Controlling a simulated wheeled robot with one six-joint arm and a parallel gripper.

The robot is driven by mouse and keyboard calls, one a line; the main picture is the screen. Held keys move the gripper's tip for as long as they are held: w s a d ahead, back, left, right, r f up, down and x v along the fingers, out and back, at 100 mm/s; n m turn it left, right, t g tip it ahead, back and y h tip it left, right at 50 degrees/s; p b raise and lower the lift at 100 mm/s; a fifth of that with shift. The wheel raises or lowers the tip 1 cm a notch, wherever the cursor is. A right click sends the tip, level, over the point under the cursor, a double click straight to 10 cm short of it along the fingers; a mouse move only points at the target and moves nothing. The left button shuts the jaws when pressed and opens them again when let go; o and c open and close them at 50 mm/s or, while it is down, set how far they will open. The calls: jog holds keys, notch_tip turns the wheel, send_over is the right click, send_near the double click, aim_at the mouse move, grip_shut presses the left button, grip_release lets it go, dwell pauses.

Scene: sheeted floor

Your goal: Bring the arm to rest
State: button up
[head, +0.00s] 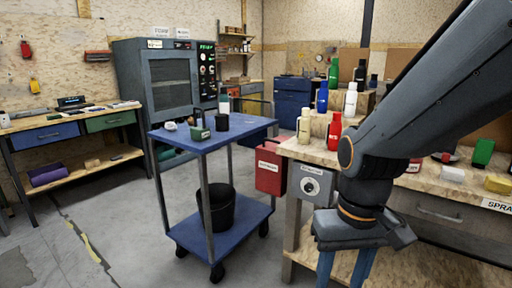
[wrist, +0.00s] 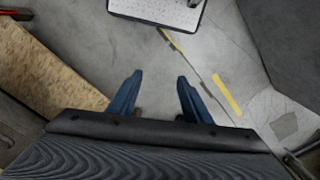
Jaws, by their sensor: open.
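My arm reaches in from the upper right of the head view, in front of the wooden workbench (head: 440,183). My gripper (head: 345,270) points down there, its blue fingers cut off by the lower edge. In the wrist view my gripper (wrist: 158,78) shows two blue fingers well apart with nothing between them. Bare grey floor lies below the fingers.
The workbench holds several bottles, including a red one (head: 334,131). Open floor (head: 130,215) lies at the left.

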jog(key=d+r+m+p, duration=0.1)
jog(key=d+r+p, duration=0.3)
jog(key=p, duration=0.8)
notch_tip(320, 180, up, 2)
jog(key=shift+s+r, duration=0.15)
jog(key=shift+s, duration=0.15)
